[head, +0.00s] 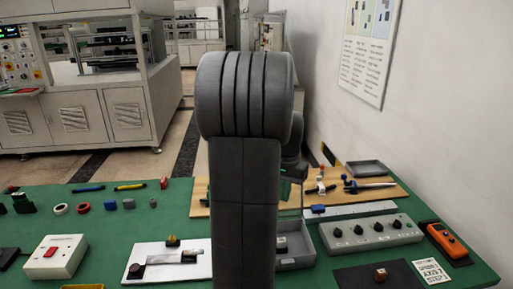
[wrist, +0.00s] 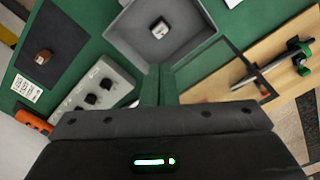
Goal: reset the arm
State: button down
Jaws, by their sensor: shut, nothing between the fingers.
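My gripper (wrist: 159,84) shows in the wrist view as two narrow fingers held together, shut and empty. It hangs above the green table, close to the near edge of a grey tray (wrist: 185,45). A small light-topped block (wrist: 159,28) lies in that tray, apart from the fingers. In the head view my own arm stands upright in the middle and hides most of the gripper and part of the table.
The green table (head: 115,222) carries a grey knob box (head: 370,233), an orange pendant (head: 447,243), a dark mat (head: 350,278), a switch box (head: 55,257) and a wooden board (head: 400,193) with clamps. A wall stands right; a machine cabinet (head: 90,118) stands behind.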

notch_tip(320, 180, down, 15)
jog(key=shift+f+b, duration=0.55)
jog(key=shift+f, duration=0.05)
jog(key=shift+r, duration=0.15)
dwell(0.3)
